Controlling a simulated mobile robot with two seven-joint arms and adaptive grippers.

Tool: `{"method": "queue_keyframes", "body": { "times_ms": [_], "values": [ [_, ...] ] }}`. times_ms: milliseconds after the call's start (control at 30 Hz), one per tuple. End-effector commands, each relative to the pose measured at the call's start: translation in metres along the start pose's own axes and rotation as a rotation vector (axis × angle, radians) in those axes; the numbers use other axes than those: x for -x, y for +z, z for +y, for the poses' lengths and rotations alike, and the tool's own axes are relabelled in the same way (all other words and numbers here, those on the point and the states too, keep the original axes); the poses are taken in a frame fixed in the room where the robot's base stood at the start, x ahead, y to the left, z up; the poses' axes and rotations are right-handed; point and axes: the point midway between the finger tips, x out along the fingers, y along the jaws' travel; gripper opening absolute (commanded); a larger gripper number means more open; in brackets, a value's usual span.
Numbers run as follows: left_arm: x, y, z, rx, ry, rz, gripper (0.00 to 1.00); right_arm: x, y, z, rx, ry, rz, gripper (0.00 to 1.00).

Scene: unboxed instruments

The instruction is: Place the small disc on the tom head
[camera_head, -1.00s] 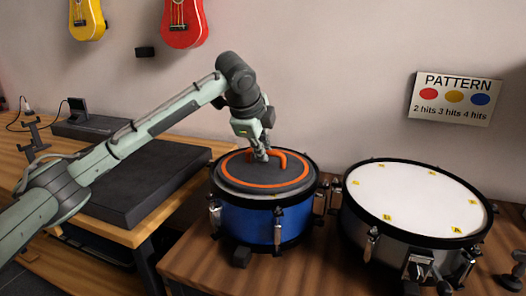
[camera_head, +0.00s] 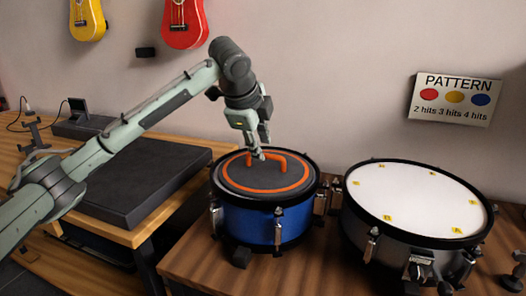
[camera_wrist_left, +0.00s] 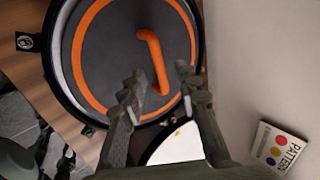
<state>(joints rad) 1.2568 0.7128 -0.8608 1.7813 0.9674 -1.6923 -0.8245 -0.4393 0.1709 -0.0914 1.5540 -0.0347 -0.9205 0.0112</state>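A dark grey disc (camera_head: 240,178) with an orange ring and an orange bent handle (camera_head: 281,158) lies flat on top of the blue drum (camera_head: 254,222). In the left wrist view the disc (camera_wrist_left: 115,50) fills the upper middle, with its handle (camera_wrist_left: 154,60) standing across it. The blue drum's head is mostly hidden under the disc. My left gripper (camera_head: 258,153) is just above the disc, pointing down by the handle. In the left wrist view its two fingers (camera_wrist_left: 158,88) are apart, with the handle between and beyond them and nothing gripped. My right gripper is not in view.
A second drum with a white head (camera_head: 415,197) and small yellow marks stands close at the right. A black slab (camera_head: 145,180) lies on the wooden bench at left. A pattern sign (camera_head: 455,98) and two ukulele-like instruments hang on the wall behind.

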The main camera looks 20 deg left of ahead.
Motion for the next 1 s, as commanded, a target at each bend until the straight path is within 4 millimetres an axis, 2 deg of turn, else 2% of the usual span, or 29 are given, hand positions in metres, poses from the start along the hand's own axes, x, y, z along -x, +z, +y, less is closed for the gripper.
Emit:
{"method": "queue_keyframes", "body": {
  "times_ms": [33, 200, 400, 567, 1000],
  "values": [
    [0.013, 0.0, -0.002, 0.0, -0.006, 0.0, 0.32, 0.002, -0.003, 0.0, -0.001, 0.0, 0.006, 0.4],
    [0.049, 0.0, -0.001, 0.001, -0.005, 0.0, 0.32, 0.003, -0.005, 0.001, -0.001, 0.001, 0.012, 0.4],
    [0.076, 0.0, -0.001, 0.002, -0.002, 0.0, 0.32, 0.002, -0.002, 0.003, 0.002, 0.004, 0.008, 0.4],
    [0.084, 0.0, 0.0, 0.001, -0.002, -0.001, 0.32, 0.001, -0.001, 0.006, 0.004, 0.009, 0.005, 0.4],
    [0.083, 0.0, 0.0, 0.001, 0.0, -0.001, 0.32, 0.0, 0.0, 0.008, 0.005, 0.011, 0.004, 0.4]
  ]
}}
